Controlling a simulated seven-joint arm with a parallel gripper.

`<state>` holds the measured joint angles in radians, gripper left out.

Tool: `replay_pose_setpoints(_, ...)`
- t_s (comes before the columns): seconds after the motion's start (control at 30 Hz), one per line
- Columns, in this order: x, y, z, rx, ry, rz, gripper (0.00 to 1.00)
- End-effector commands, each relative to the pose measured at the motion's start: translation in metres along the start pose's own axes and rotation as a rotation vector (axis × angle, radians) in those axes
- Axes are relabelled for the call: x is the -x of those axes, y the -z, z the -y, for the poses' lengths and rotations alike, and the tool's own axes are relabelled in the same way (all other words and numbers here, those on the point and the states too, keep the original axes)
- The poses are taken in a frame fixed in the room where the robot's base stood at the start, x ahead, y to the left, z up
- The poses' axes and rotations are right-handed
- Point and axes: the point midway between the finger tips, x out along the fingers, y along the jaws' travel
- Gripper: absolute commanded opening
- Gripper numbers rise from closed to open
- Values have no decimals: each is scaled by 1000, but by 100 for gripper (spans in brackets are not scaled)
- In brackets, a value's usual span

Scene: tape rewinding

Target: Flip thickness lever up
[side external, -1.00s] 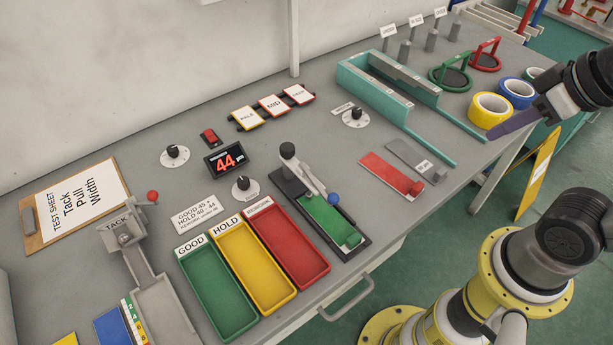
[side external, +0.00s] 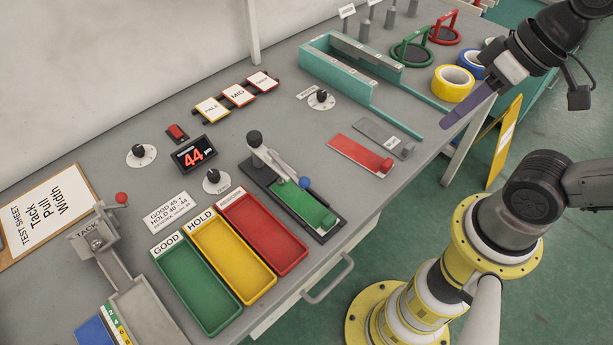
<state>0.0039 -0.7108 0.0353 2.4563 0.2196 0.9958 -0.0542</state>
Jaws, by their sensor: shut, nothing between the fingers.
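A small gauge with a dark base (side external: 333,231) and a green slab (side external: 303,206) stands near the bench's front edge. A grey lever (side external: 275,162) with a blue ball knob (side external: 305,183) slopes from its black-capped post down toward the slab. No label for it is readable, so I cannot confirm it is the thickness lever. Another lever with a red ball knob (side external: 121,198) is on the TACK device (side external: 88,236). My gripper (side external: 450,122) is shut and empty, its purple fingers pointing down left, well right of the blue knob and touching nothing visible.
Red (side external: 360,155) and grey (side external: 384,137) plates lie between my gripper and the gauge. A teal guide frame (side external: 322,66) and yellow tape roll (side external: 440,85) are behind. Green, yellow and red trays (side external: 279,260) sit left of the gauge.

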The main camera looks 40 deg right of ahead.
Motion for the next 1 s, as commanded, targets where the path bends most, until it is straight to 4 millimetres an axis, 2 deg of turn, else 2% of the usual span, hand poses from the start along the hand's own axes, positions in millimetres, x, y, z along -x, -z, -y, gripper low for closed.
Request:
replay_pose_setpoints(0.1,-19,1,27,-131,140,172,0)
replay_pose_setpoints(0.2,-32,7,46,-250,248,293,0)
replay_pose_setpoints(0.33,-49,20,64,-412,372,429,0)
replay_pose_setpoints(0.5,-74,43,76,-636,515,573,0)
replay_pose_setpoints(0.67,-103,66,75,-857,630,677,0)
replay_pose_setpoints(0.8,-133,82,64,-1055,707,750,0)
replay_pose_setpoints(1.0,-174,86,43,-1281,754,828,0)
